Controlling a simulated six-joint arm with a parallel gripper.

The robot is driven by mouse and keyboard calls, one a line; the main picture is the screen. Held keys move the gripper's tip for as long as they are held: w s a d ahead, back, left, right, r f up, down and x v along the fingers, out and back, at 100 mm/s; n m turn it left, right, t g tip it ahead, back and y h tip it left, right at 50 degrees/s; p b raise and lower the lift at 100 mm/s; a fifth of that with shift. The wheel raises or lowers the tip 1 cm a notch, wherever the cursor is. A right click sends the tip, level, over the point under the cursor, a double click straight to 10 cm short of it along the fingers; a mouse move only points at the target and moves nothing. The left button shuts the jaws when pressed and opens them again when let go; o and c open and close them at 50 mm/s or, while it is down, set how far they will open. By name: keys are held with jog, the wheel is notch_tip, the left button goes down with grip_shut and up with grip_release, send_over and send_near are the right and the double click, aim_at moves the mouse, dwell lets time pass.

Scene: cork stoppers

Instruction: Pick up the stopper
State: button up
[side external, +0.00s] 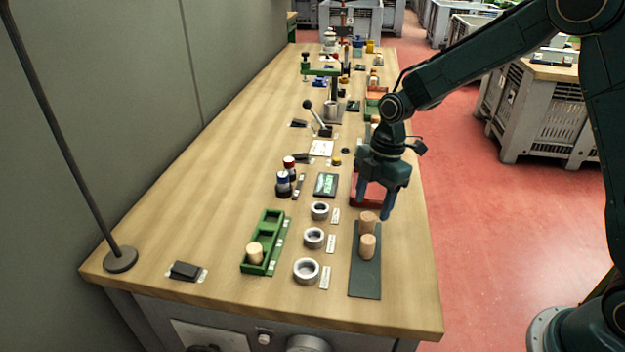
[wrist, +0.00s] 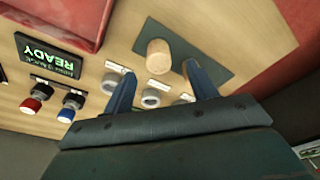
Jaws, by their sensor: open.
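Two tan cork stoppers stand upright on a dark mat (side external: 365,283) at the front right of the bench: a rear one (side external: 368,219) and a nearer one (side external: 367,247). A third stopper (side external: 254,253) stands in a green tray (side external: 262,229). My gripper (side external: 373,203) is open and empty, pointing down above the rear end of the mat, close to the rear stopper. In the wrist view one stopper (wrist: 158,54) shows just beyond and between the spread fingertips (wrist: 159,70), over the mat (wrist: 208,58). The other mat stopper cannot be made out there.
Three grey rings (side external: 306,270) with labels stand left of the mat. A red tray (side external: 372,195) lies behind my gripper. The bench's right edge is close to the mat.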

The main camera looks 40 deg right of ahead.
aim_at(369, 215)
jog(key=shift+f, duration=0.1)
jog(key=shift+w+a+f, duration=0.1)
jog(key=shift+a+f, duration=0.1)
jog(key=shift+f, duration=1.05)
jog(key=shift+a+f, duration=0.15)
jog(key=shift+f, duration=1.05)
jog(key=c, duration=1.1)
